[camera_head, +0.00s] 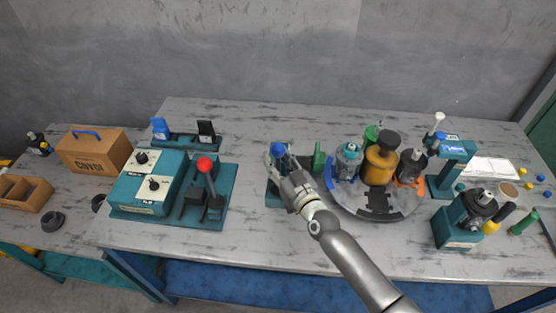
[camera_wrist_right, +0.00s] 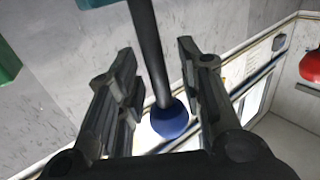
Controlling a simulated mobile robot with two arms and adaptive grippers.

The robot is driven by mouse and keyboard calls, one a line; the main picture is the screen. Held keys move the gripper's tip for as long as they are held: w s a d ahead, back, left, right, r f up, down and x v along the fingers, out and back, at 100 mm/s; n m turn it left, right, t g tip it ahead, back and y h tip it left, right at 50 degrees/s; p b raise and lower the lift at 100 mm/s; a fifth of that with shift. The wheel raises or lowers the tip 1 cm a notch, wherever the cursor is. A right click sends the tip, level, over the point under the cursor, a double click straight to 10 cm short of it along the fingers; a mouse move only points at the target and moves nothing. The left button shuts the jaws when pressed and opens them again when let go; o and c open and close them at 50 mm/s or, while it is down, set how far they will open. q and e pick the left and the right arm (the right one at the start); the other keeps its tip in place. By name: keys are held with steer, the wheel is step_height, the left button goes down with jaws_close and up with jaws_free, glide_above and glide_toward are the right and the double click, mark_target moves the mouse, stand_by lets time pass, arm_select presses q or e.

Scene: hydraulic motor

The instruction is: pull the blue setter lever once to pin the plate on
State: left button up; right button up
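The blue-knobbed lever (camera_head: 277,149) stands on a small green base (camera_head: 273,197) left of the round table. In the right wrist view its blue ball knob (camera_wrist_right: 170,122) and dark rod (camera_wrist_right: 148,50) lie between my right gripper's fingers. My right gripper (camera_head: 279,161) is at the knob from the front right, its fingers apart on either side of the lever. In the right wrist view the gripper (camera_wrist_right: 157,62) shows gaps beside the rod, with no clear grip. The gripper hides much of the lever's lower part. I cannot tell which part is the plate. My left gripper is not in view.
A grey round table (camera_head: 410,207) with several motor parts is close right of my right gripper. A red-knobbed lever (camera_head: 205,165) and a teal control box (camera_head: 150,183) stand left. A teal press (camera_head: 450,165) stands right. The bench front (camera_head: 260,240) is clear.

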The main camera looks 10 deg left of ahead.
steer(key=shift+r, duration=0.1)
jaws_close()
stand_by(0.3)
steer(key=s+f+n+t+y+b, duration=0.2)
steer(key=s+n+y+b, duration=0.3)
steer(key=b, duration=1.1)
steer(key=shift+s+t, duration=0.7)
steer(key=shift+s, duration=0.25)
